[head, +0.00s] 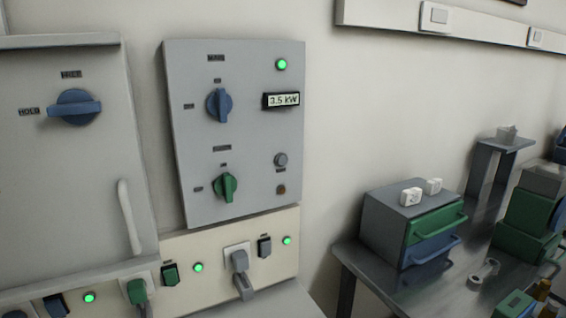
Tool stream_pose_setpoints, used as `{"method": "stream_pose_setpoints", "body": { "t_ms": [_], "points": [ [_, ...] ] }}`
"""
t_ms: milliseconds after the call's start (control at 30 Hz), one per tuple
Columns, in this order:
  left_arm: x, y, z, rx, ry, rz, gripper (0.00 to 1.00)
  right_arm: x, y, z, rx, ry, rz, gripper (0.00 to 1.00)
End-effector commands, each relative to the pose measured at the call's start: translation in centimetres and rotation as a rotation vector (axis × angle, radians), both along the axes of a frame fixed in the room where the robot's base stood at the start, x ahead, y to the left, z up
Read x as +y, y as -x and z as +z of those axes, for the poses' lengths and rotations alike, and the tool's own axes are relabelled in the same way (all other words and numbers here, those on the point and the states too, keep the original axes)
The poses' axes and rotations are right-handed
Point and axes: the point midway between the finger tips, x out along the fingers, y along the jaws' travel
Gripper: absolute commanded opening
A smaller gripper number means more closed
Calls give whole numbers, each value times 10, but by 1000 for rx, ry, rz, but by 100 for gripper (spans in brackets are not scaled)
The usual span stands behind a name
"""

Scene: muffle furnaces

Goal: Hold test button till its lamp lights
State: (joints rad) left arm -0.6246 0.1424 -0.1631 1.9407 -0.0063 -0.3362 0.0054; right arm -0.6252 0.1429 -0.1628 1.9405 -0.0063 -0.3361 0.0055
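The grey control panel (245,130) hangs on the wall left of the middle. At its lower right is a small round grey button (280,159) with a label under it, too small to read. Below the label is a small round brownish lamp (281,190), which looks dark. A lit green lamp (281,64) is at the panel's upper right, above a display (283,100) reading 3.5 kW. A blue rotary knob (219,104) and a green rotary knob (225,187) sit on the panel's left half. Neither of my grippers is in view.
A grey cabinet door (75,180) with a blue knob (76,107) and a pale handle stands at left. A cream socket strip (215,240) with plugs and lit green lamps runs below. A bench at right bears a drawer unit (385,222). The wall between is bare.

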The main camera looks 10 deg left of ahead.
Motion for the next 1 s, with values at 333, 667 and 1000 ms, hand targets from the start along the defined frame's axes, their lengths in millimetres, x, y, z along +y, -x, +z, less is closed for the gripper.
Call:
{"method": "stream_pose_setpoints", "body": {
  "t_ms": [333,667,1000],
  "points": [
    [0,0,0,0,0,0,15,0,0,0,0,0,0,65],
    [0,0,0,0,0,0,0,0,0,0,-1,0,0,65],
    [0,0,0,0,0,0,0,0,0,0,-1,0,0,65]
  ]
}}
